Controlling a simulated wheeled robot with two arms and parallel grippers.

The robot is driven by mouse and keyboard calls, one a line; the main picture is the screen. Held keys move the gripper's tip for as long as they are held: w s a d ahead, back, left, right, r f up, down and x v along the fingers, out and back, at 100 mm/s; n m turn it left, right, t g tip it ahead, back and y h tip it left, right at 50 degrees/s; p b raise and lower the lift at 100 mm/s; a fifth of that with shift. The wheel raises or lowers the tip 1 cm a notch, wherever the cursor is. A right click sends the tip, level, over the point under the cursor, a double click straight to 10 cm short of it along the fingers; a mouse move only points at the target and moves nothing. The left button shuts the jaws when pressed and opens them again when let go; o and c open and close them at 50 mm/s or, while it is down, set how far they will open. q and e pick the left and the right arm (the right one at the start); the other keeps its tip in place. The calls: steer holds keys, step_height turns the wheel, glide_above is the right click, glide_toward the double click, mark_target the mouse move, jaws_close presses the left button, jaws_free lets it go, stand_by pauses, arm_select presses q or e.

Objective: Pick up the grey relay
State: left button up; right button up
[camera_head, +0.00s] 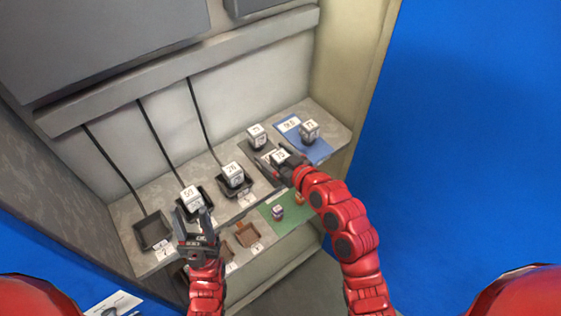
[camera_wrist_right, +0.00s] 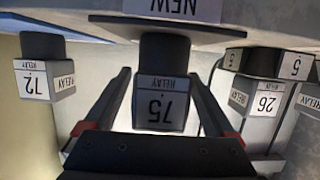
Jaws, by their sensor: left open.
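Several grey relays with white number labels stand on the shelf. Relay 75 (camera_head: 280,156) is at my right gripper (camera_head: 275,168). In the right wrist view, relay 75 (camera_wrist_right: 160,95) hangs upside down in the picture between the two fingers of the right gripper (camera_wrist_right: 160,105), with gaps visible on both sides. Another relay (camera_head: 309,130) stands on the blue mat (camera_head: 318,150). My left gripper (camera_head: 193,220) is open and empty, just in front of relay 59.
An empty black socket (camera_head: 152,231) is at the shelf's left end; cables run up the wall from the sockets. A lower ledge holds brown trays (camera_head: 248,235) and a green mat (camera_head: 266,215) with small objects.

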jaws_close()
stand_by(0.3)
